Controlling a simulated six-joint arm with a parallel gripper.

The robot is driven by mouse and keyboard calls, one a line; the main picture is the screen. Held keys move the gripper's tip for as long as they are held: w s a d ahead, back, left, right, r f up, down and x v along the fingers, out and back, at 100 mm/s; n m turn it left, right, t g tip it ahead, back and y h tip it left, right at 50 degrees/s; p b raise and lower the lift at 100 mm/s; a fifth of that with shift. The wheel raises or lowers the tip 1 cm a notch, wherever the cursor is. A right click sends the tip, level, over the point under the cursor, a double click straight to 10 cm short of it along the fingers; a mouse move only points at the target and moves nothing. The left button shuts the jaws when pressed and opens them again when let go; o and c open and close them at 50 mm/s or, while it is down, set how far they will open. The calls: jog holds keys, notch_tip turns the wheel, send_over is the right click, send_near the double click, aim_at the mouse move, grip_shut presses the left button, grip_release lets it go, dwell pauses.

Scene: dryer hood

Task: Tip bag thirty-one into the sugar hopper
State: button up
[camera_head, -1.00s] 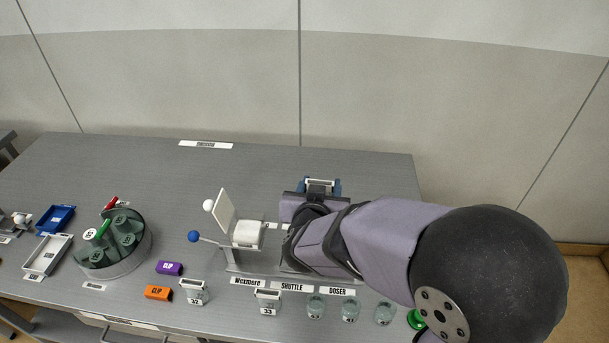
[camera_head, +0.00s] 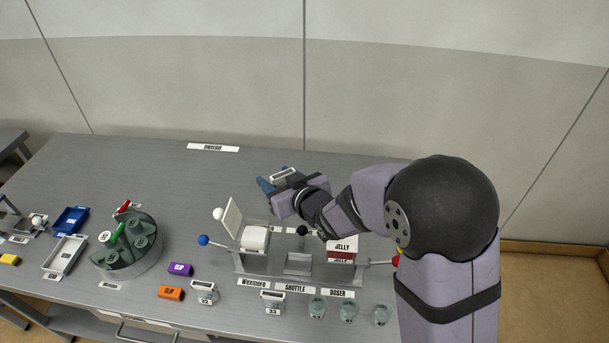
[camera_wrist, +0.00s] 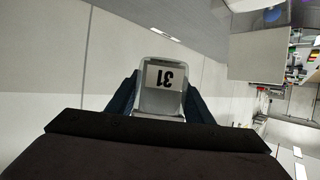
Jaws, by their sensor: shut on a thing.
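My gripper (camera_head: 277,181) is at the back of the bench, beyond the stand and apart from it. It is shut on bag thirty-one (camera_head: 285,174), a pale container mostly hidden by my gripper. In the wrist view, the bag (camera_wrist: 162,103) sits between blue fingers, and its "31" label reads upside down. A white hopper (camera_head: 255,238) with a raised lid (camera_head: 232,217) is at the left of the stand, left of and nearer than my gripper. No sugar label is readable on it.
A red-and-white JELLY container (camera_head: 342,250) is at the stand's right. A blue-knobbed lever (camera_head: 204,240) sticks out left. Glass jars (camera_head: 349,311), bag 33 (camera_head: 272,302) and a green-topped carousel (camera_head: 139,241) stand nearby.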

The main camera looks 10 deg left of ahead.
jog(key=s+a+n+g+y, duration=0.1)
jog(key=s+a, duration=0.3)
jog(key=a, duration=0.1)
jog(key=shift+f+n+y, duration=0.15)
jog(key=shift+n+y, duration=0.15)
jog(key=shift+n, duration=0.1)
jog(key=shift+w+d+r+n+t+h+b, duration=0.1)
jog(key=shift+w+d+n+t+h+b, duration=0.3)
jog(key=shift+b, duration=0.75)
jog(key=shift+a+r+n+t+h+b, duration=0.15)
jog(key=shift+n+b, duration=0.45)
jog(key=shift+b, duration=0.6)
jog(key=shift+w+d+r+n+t+h+b, duration=0.15)
jog(key=shift+d+n+t+h+b, duration=0.3)
jog(key=shift+b, duration=0.7)
jog(key=n+p, duration=0.1)
jog(key=n+t+p, duration=0.1)
jog(key=p, duration=0.1)
jog(key=shift+w+d+r+n+h, duration=0.2)
jog(key=shift+r+n+h, duration=0.1)
jog(key=shift+r+n, duration=0.1)
